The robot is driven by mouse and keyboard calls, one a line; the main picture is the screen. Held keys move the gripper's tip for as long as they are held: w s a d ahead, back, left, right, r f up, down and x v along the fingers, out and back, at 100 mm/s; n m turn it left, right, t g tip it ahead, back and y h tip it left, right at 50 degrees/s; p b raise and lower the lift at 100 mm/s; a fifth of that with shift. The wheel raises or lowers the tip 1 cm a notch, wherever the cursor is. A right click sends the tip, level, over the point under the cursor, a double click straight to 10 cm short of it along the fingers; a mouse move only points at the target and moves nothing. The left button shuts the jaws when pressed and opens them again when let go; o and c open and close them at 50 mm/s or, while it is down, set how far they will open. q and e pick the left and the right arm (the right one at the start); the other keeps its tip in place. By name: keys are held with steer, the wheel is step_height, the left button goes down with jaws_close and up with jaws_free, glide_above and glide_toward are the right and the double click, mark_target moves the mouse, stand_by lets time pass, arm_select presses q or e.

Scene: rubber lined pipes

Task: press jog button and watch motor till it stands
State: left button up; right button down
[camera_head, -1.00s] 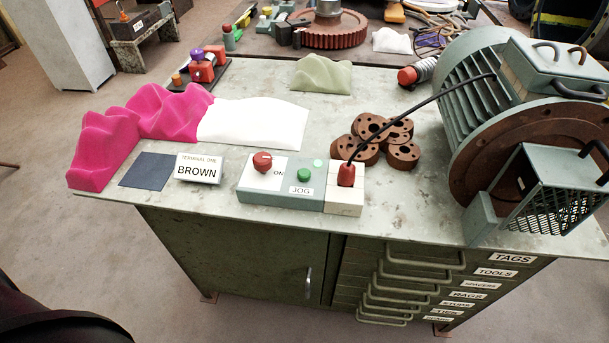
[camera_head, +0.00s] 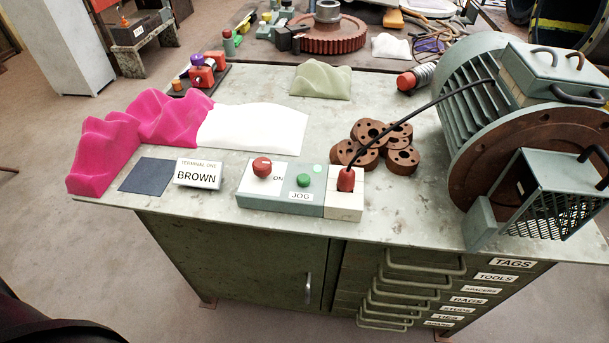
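The control box (camera_head: 280,204) sits near the front edge of the bench. It carries a green jog button (camera_head: 303,180) above a JOG label, a red knob (camera_head: 262,167) beside an ON mark, and a small pale green lamp or button (camera_head: 318,169). A red plug (camera_head: 346,180) stands in its right end, with a black cable running to the motor (camera_head: 470,90) at the right. The motor has a brown flange and a mesh guard (camera_head: 560,195); its shaft is not clearly seen, so I cannot tell whether it turns. Neither gripper shows in this view.
A BROWN sign (camera_head: 198,174), a dark blue pad (camera_head: 147,174), pink cloth (camera_head: 105,150) and white cloth (camera_head: 250,125) lie left of the box. Brown rings (camera_head: 385,145) are piled behind it. Labelled drawers (camera_head: 420,290) are below. Bare bench top lies around the box.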

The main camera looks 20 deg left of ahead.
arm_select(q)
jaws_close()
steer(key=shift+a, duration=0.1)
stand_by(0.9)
